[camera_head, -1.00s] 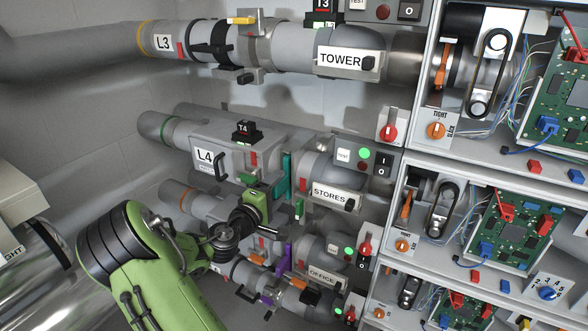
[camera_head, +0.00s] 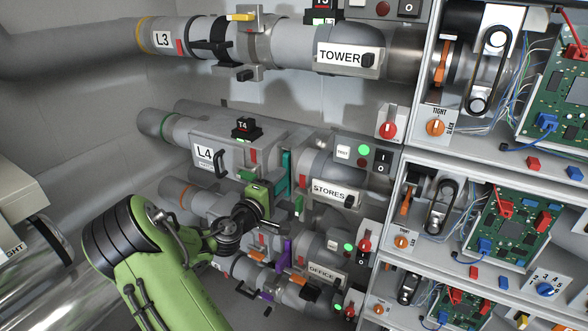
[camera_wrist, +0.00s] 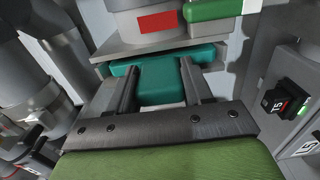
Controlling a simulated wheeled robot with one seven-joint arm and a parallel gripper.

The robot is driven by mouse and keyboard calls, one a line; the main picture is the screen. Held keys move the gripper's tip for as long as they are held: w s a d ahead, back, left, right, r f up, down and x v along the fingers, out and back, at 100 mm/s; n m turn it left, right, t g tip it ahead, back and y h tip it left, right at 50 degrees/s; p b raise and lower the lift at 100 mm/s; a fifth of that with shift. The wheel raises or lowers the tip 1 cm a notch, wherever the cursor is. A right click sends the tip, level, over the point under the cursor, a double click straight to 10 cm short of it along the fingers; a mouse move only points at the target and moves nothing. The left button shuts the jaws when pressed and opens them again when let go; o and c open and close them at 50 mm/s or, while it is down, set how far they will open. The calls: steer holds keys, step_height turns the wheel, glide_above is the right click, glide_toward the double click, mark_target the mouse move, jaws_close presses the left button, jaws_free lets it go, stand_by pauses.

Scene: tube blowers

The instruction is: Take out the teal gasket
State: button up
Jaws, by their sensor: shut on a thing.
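The teal gasket (camera_head: 284,172) shows in the head view as a thin upright teal plate, between the L4 housing (camera_head: 228,150) and the STORES pipe (camera_head: 328,168). In the wrist view the teal gasket (camera_wrist: 162,84) is a teal block with a wider bar behind it, set against a grey flange. My gripper (camera_wrist: 160,88) has one dark finger on each side of the block and is shut on it. In the head view my green gripper (camera_head: 262,196) is just below the gasket, which partly hides behind it.
A T4 black box (camera_head: 244,128) sits on the L4 housing. A purple plate (camera_head: 285,250) stands on the pipe below. A green latch (camera_wrist: 214,10) is close beyond the gasket. Shelves with circuit boards (camera_head: 514,230) fill the right side.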

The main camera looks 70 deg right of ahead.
steer(key=shift+a, duration=0.15)
steer(key=shift+w+a+b, duration=0.15)
steer(key=shift+a+b, duration=0.1)
steer(key=shift+a, duration=0.45)
steer(key=shift+w+a+b, duration=0.1)
steer(key=shift+a+b, duration=0.15)
steer(key=shift+a, duration=0.4)
steer(key=w+a+b, duration=0.1)
steer(key=a, duration=0.7)
steer(key=shift+b, duration=0.3)
steer(key=shift+w+d, duration=0.1)
steer(key=w+a, duration=0.1)
steer(key=a, duration=0.7)
stand_by(0.4)
steer(key=shift+w, duration=0.1)
